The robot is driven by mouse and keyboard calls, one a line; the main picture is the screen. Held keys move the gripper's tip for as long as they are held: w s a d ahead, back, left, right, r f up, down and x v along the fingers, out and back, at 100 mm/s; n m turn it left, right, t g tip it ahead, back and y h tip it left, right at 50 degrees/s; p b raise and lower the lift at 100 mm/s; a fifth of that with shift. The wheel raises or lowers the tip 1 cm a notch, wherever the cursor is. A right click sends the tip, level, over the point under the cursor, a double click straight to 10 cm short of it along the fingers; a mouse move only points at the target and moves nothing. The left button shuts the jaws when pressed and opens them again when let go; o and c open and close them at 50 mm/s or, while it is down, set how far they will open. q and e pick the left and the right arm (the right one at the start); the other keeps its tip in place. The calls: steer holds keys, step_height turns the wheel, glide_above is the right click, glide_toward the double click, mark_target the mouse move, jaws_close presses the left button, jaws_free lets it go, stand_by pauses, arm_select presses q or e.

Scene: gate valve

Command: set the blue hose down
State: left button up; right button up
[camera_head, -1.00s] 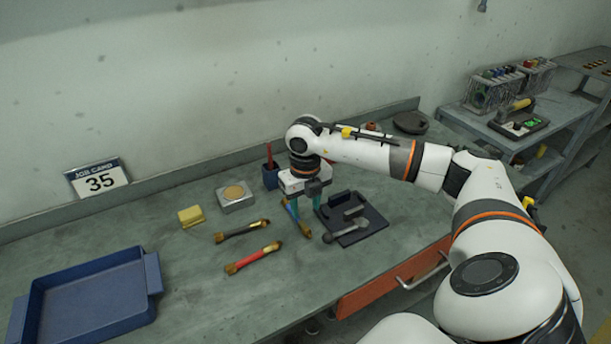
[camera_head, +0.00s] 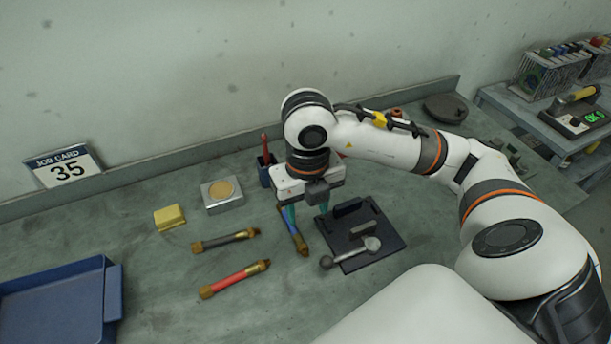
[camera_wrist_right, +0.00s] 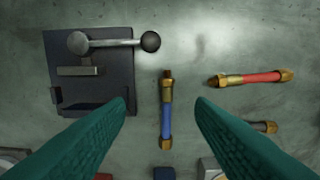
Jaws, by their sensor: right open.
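The blue hose (camera_head: 291,230), a short hose with brass end fittings, lies on the workbench (camera_head: 255,315) between the black tray and the other hoses. In the right wrist view the blue hose (camera_wrist_right: 167,112) lies flat between the two green fingers and touches neither. My right gripper (camera_head: 305,212) is above it and open, its fingertips (camera_wrist_right: 163,108) spread wide on both sides. The upper end of the hose is partly hidden by the gripper in the head view. My left gripper is not in view.
A black hose (camera_head: 225,240) and a red hose (camera_head: 235,279) lie to the left. A yellow block (camera_head: 169,217), a metal block (camera_head: 222,203) and a blue bin (camera_head: 113,290) also stand on the bench.

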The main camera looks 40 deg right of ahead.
glide_above(304, 249)
step_height(304, 249, down, 6)
steer(key=shift+s+r+p, duration=0.1)
steer(key=shift+r+p, duration=0.15)
steer(key=shift+p, duration=0.15)
steer(key=shift+d+f, duration=0.1)
steer(key=shift+f, duration=0.25)
step_height(304, 249, down, 4)
steer(key=shift+f+p, duration=0.1)
steer(key=shift+p, duration=0.65)
steer(key=shift+f, duration=0.5)
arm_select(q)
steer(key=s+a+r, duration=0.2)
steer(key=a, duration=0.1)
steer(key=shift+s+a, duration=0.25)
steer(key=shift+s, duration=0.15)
arm_select(e)
jaws_close()
